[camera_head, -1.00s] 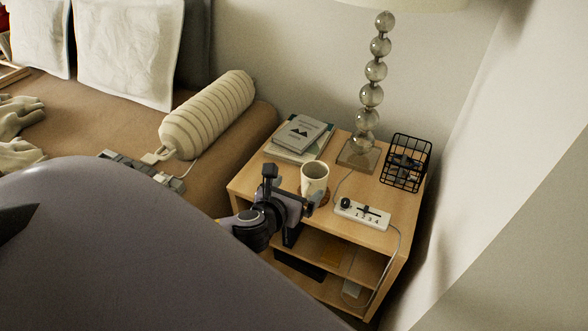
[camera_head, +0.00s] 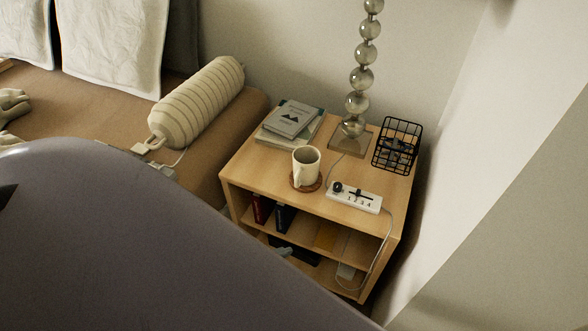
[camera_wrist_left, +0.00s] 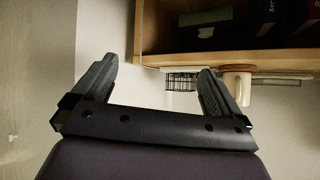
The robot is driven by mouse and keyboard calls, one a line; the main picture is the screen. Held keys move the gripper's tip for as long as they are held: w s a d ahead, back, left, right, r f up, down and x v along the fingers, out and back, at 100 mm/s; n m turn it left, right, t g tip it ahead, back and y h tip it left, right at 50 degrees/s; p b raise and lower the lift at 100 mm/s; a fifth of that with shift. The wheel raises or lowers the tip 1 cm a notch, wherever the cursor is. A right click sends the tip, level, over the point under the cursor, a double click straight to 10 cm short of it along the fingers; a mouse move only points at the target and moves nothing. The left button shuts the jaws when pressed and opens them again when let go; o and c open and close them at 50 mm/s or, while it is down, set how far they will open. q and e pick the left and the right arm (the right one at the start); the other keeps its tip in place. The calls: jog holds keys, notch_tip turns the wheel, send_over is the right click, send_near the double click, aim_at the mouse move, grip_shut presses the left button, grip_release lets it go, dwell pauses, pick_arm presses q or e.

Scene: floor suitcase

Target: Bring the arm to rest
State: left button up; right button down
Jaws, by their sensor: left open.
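My left gripper (camera_wrist_left: 155,84) is open and empty in the left wrist view, its two dark fingers spread wide with only background between them. In the head view a large grey part of my own body fills the lower left, and the left gripper is hidden or barely shows past its edge. The bedside table (camera_head: 238,178) stands in the middle of the head view. A white mug (camera_head: 306,166) sits upright on a brown coaster (camera_head: 311,187) on its top, and no gripper touches it. My right gripper is not in view.
Books stand on a shelf below. The bed (camera_head: 85,105) is left, a wall (camera_head: 480,170) right.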

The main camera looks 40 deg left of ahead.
pick_arm(q)
jog(key=shift+s+d+n, duration=0.15)
jog(key=shift+s+n, duration=0.2)
jog(key=shift+n, duration=0.75)
notch_tip(320, 180, up, 8)
jog(key=a+p, duration=0.1)
jog(key=p, duration=0.9)
jog(key=shift+s+r, duration=0.2)
jog(key=shift+r, duration=0.05)
